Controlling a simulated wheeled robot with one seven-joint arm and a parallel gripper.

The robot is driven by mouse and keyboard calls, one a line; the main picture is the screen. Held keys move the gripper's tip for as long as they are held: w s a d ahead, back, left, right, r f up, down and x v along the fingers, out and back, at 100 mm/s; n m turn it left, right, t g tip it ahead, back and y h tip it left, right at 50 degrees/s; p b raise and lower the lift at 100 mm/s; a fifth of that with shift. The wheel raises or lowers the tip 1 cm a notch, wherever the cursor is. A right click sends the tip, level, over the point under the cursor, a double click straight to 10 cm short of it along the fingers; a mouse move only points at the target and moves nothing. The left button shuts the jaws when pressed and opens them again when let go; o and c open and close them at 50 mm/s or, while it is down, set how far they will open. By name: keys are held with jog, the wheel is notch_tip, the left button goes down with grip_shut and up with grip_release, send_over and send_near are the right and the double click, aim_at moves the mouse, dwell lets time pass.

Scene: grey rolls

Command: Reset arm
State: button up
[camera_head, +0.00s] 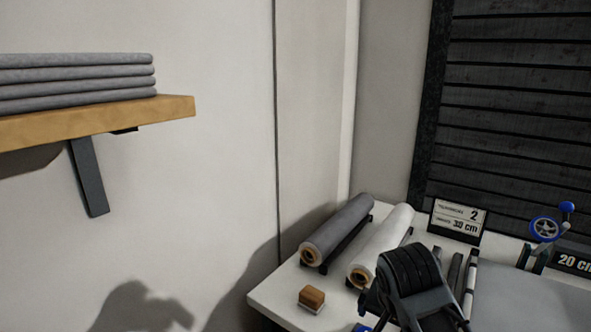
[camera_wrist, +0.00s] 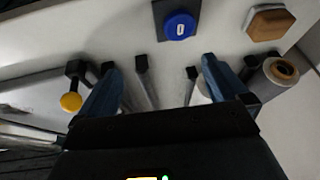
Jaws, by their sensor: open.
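My gripper (camera_wrist: 158,64) shows in the wrist view with its two blue fingers spread wide apart. Nothing is held between them. It is above the white table, and a round blue button (camera_wrist: 181,25) on a dark plate lies beyond the fingertips. In the head view, a black part of my arm (camera_head: 408,282) stands over the front of the table and hides part of it. My fingers cannot be made out there.
A grey roll (camera_head: 338,232) and a white roll (camera_head: 384,243) lie on stands on the white table (camera_head: 277,297). A wooden block (camera_head: 312,297) sits in front. A sign (camera_head: 458,221) and a blue-handled wheel (camera_head: 544,229) stand behind. A wooden shelf (camera_head: 178,107) holds folded grey cloth (camera_head: 80,78).

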jog(key=s+a+f+n+t+y, duration=0.1)
jog(key=s+a+f+t+y, duration=0.15)
jog(key=s+f, duration=0.55)
jog(key=s+a+f+n+t+y, duration=0.1)
jog(key=s+a+f+t, duration=0.15)
jog(key=s, duration=1.05)
jog(key=s+d+r+n+t+h, duration=0.1)
jog(key=s+d+r, duration=0.3)
jog(key=s+r, duration=0.4)
jog(key=s+d+r+n+t+h, duration=0.1)
jog(key=s+d+r+n+t, duration=0.2)
jog(key=s+r, duration=0.6)
jog(key=s+d+t, duration=0.1)
jog(key=s, duration=0.6)
jog(key=shift+s+d+n, duration=0.2)
jog(key=shift+s+n, duration=0.1)
jog(key=shift+s, duration=0.1)
